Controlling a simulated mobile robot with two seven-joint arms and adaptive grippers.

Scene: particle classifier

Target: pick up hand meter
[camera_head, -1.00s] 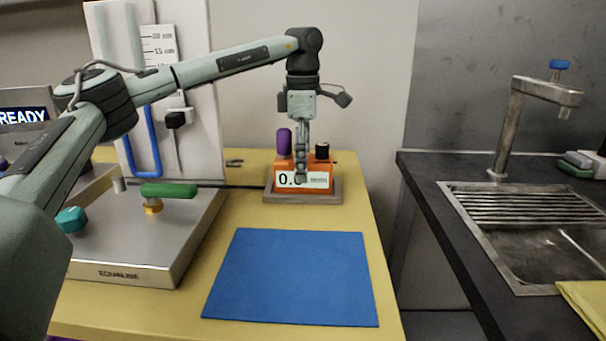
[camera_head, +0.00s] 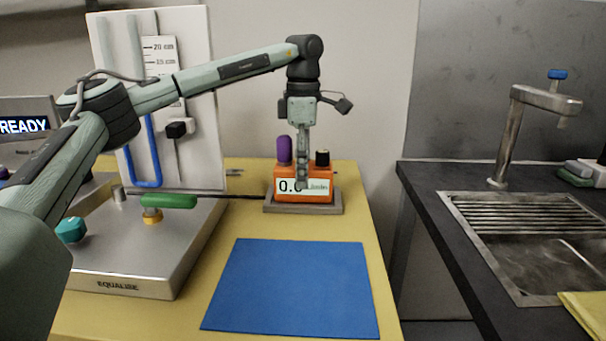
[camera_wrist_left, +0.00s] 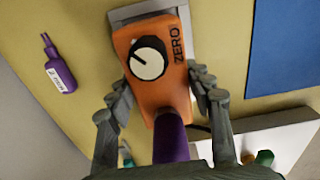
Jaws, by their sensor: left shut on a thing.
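The hand meter (camera_head: 290,197) is an orange box with a white display reading 0.0 at its visible left part, a purple post and a black knob on top. It sits upright on a grey dock (camera_head: 335,209) at the back of the yellow table. My left gripper (camera_head: 302,183) comes down from above in front of the display and hides part of it. In the left wrist view, its fingers are shut on the sides of the orange meter (camera_wrist_left: 182,92), beside a dial marked ZERO. My right gripper is not in view.
A blue mat (camera_head: 290,288) lies empty on the table in front of the dock. A metal-based bench apparatus (camera_head: 120,272) with a green handle stands at left. A dark counter with a sink (camera_head: 540,255) is at right. A purple bottle (camera_wrist_left: 60,70) shows in the left wrist view.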

